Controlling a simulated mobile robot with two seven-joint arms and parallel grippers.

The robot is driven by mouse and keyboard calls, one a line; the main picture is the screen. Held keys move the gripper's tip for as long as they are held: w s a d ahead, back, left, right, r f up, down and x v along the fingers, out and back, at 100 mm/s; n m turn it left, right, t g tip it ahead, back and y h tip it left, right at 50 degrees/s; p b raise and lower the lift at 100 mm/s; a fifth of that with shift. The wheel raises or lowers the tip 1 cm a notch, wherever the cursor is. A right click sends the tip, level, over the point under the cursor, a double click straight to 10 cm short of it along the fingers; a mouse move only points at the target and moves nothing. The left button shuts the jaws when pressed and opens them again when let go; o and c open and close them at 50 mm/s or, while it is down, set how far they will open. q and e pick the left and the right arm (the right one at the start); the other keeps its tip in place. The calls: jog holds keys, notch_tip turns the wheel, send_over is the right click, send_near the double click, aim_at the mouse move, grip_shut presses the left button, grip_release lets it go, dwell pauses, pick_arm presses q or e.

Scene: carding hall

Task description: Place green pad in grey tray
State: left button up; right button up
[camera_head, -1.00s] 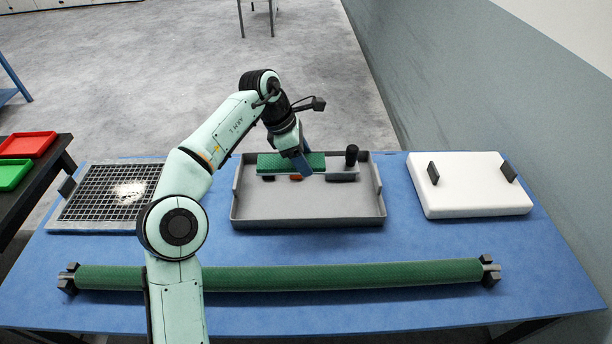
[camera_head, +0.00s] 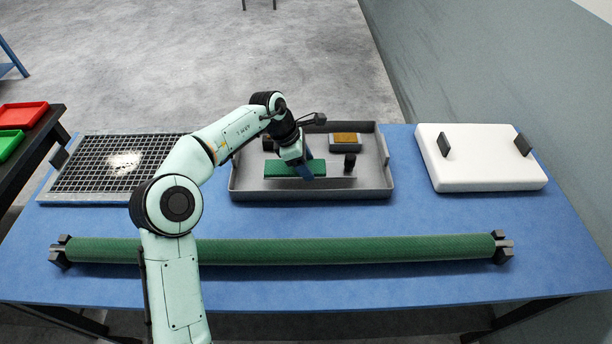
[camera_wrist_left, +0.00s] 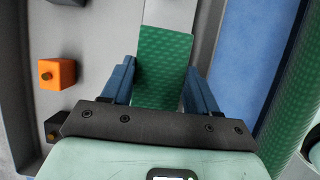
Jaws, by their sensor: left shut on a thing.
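The green pad (camera_head: 275,168) is a flat textured rectangle with a thin grey strip along it. My left gripper (camera_head: 306,170) is shut on it, with the blue fingers on either side in the left wrist view (camera_wrist_left: 158,85). The pad is over the front part of the grey tray (camera_head: 240,185). I cannot tell whether it touches the tray floor. In the left wrist view the pad (camera_wrist_left: 162,55) lies close to the tray's wall, with blue table beyond. My right gripper is not in view.
A long green roller (camera_head: 290,250) lies in front. A black grid (camera_head: 90,170) is left, a white block (camera_head: 485,172) right.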

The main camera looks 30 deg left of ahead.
pick_arm(q)
notch_tip(320, 180, down, 4)
jog(key=shift+f+b, duration=0.2)
jog(key=shift+b, duration=0.25)
jog(key=o, duration=1.4)
jog(key=p+v, duration=0.2)
jog(key=v, duration=1)
jog(key=shift+a, duration=0.1)
